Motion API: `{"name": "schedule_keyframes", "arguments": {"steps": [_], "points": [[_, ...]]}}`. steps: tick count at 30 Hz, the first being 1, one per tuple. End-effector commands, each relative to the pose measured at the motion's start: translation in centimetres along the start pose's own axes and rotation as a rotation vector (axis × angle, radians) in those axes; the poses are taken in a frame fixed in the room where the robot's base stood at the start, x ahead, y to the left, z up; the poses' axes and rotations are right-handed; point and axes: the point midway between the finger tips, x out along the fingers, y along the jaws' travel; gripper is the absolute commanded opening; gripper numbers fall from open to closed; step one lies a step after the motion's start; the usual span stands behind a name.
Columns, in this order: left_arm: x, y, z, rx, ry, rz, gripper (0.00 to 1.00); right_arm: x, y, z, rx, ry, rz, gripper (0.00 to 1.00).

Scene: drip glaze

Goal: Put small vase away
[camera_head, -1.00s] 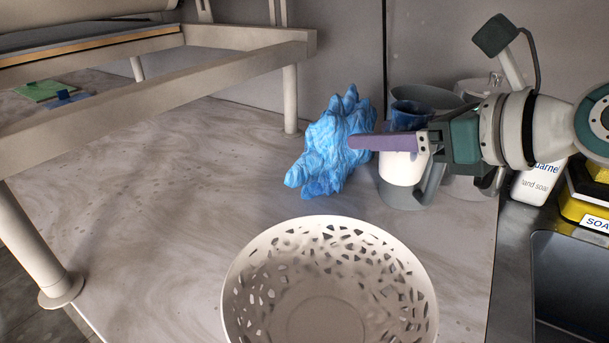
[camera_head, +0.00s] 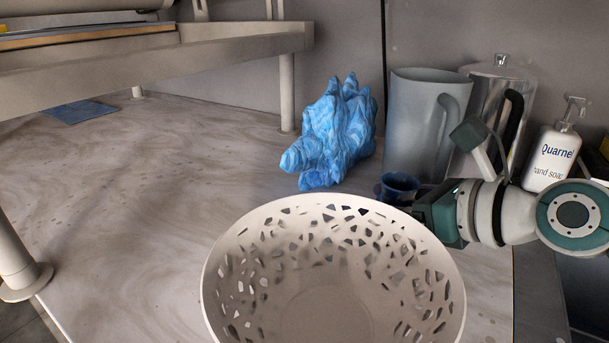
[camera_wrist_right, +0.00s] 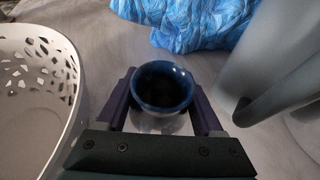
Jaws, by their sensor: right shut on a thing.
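The small vase has a dark blue glazed rim and a paler lower body. In the head view the vase (camera_head: 398,186) shows just behind the right rim of the white basket, its lower part hidden. In the right wrist view the vase (camera_wrist_right: 163,90) stands upright between the two purple fingers of my right gripper (camera_wrist_right: 162,108), which is shut on it. I cannot tell whether its base touches the counter. In the head view the fingers are hidden behind the basket rim. My left gripper is not in view.
A white perforated basket (camera_head: 235,285) stands at the front. A rack (camera_head: 250,43) rises at the left. The counter's left part is mostly clear.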

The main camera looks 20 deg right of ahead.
Motion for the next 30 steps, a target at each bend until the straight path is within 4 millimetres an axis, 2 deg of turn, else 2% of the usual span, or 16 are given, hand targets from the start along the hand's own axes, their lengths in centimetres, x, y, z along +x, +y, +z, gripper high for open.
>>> {"name": "schedule_keyframes", "arguments": {"steps": [4,5,7,8,16,19,23,30], "points": [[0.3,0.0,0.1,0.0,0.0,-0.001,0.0,0.2,0.0,-0.3,0.0,-0.001,0.0,0.0],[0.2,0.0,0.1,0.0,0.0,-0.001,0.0,0.1,0.0,-0.3,0.0,0.0,0.0,0.71],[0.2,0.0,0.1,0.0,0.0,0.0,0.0,0.1,0.0,-0.3,0.0,0.0,0.0,0.79],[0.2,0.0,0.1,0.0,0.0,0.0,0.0,0.1,0.0,-0.3,0.0,0.0,0.0,0.81],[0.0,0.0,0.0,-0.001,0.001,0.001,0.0,0.0,0.0,0.0,0.0,0.0,0.0,0.81],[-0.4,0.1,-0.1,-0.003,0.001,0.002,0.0,-0.6,0.0,0.1,0.001,0.002,0.001,0.81],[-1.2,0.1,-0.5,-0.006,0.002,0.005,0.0,-2.8,0.1,0.2,0.0,0.004,0.001,0.81],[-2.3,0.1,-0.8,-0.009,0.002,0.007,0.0,-7.8,0.1,0.0,0.0,0.006,0.002,0.81]]}}
